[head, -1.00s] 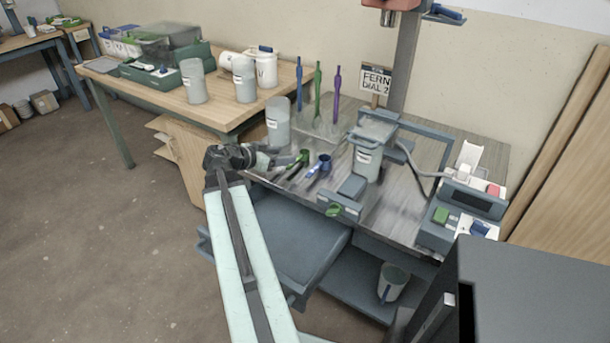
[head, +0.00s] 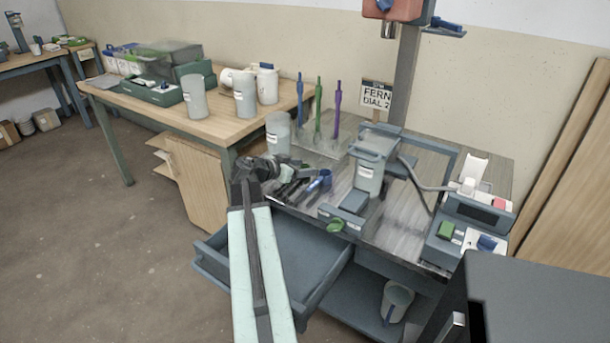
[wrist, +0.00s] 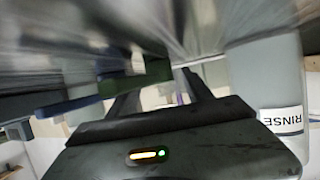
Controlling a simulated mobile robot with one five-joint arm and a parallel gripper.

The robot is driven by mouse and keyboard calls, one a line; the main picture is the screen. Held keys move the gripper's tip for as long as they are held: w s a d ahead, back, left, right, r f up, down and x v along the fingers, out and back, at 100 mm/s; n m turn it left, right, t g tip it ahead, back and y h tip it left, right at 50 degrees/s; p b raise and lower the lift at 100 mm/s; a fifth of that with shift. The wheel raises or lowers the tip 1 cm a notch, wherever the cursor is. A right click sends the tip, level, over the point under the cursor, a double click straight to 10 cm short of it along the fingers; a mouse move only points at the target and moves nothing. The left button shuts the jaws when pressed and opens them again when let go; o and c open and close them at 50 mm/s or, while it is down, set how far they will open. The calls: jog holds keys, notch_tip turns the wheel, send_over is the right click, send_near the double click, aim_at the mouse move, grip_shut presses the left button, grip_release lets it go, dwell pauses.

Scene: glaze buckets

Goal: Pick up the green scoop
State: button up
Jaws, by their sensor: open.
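The green scoop is mostly hidden behind my gripper (head: 300,172) in the head view, on the bench just left of the blue scoop (head: 321,182). In the wrist view a dark green shape (wrist: 122,86), likely the green scoop, shows near the left finger. The blue scoop (wrist: 68,105) lies further left there. My gripper (wrist: 165,92) is open, with its fingers low over the bench top. Nothing is clearly held between them. Contact with the scoop cannot be made out.
A grey container (head: 278,133) stands close behind my gripper; a container labelled RINSE (wrist: 268,90) shows right in the wrist view. Upright blue, green and purple tools (head: 318,108) stand behind. A lidded container (head: 369,172) is to the right. An open drawer (head: 322,290) juts out below.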

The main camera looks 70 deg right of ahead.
grip_shut()
jog(key=shift+r, duration=0.15)
